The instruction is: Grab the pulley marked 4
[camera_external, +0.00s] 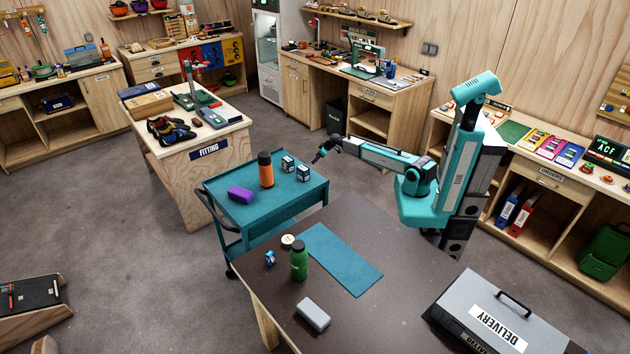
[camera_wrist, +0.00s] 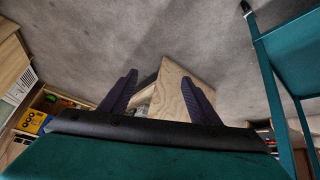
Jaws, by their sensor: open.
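Two small dark blocks with white faces, the left one (camera_external: 288,163) and the right one (camera_external: 303,172), stand side by side on the teal cart (camera_external: 245,212) in the external view. They may be pulleys, but their marks are too small to read, so I cannot tell which is marked 4. My gripper (camera_external: 320,154) is open and empty, in the air near the cart's back right corner, just right of these blocks. In the wrist view my gripper (camera_wrist: 160,92) shows two spread dark fingers with nothing between them. Neither block shows clearly there.
An orange bottle (camera_external: 265,169) and a purple case (camera_external: 241,194) share the cart. The dark table (camera_external: 400,290) in front holds a green bottle (camera_external: 299,260), a small blue item (camera_external: 270,258) and a grey delivery case (camera_external: 490,318). The wooden fitting bench (camera_external: 195,170) stands left of the cart.

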